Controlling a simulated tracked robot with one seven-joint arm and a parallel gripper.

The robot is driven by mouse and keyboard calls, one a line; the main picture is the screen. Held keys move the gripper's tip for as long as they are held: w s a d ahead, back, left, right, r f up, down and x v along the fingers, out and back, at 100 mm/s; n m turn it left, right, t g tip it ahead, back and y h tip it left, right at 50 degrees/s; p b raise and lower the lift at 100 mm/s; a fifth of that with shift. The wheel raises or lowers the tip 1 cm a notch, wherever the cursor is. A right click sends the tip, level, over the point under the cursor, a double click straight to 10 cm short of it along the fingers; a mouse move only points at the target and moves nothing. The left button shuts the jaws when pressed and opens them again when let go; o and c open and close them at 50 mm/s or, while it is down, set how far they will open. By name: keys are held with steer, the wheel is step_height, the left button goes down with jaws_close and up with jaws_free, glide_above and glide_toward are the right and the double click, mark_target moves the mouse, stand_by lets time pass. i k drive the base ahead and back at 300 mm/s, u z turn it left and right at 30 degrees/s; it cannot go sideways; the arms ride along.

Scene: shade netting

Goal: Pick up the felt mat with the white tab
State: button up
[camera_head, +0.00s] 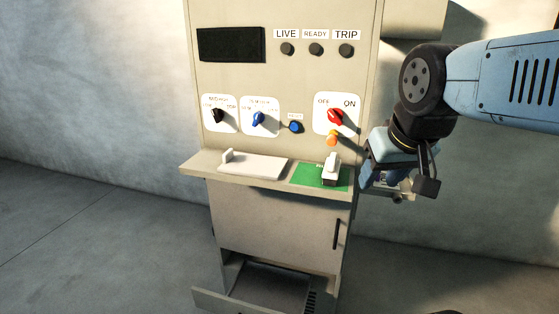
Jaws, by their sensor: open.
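A green mat (304,174) lies flat at the right end of the cabinet's narrow shelf. My gripper (392,190) is open, just right of the shelf's end and apart from the mat. Its fingertips are partly hidden by my wrist.
The beige shelf (198,167) sticks out below a panel with a black knob (217,115), a blue knob (258,118), a blue button (296,127), a red knob (336,117) and an orange knob (331,138). A door handle (337,234) projects below. Floor at left is clear.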

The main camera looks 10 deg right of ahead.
mark_target(260, 167)
steer(key=z, duration=0.8)
steer(key=i, duration=0.2)
steer(key=z, duration=2.8)
steer(key=k, duration=1.15)
steer(key=u, duration=0.2)
steer(key=k, duration=1.1)
steer(key=u, duration=0.45)
steer(key=k, duration=0.8)
steer(key=u, duration=0.35)
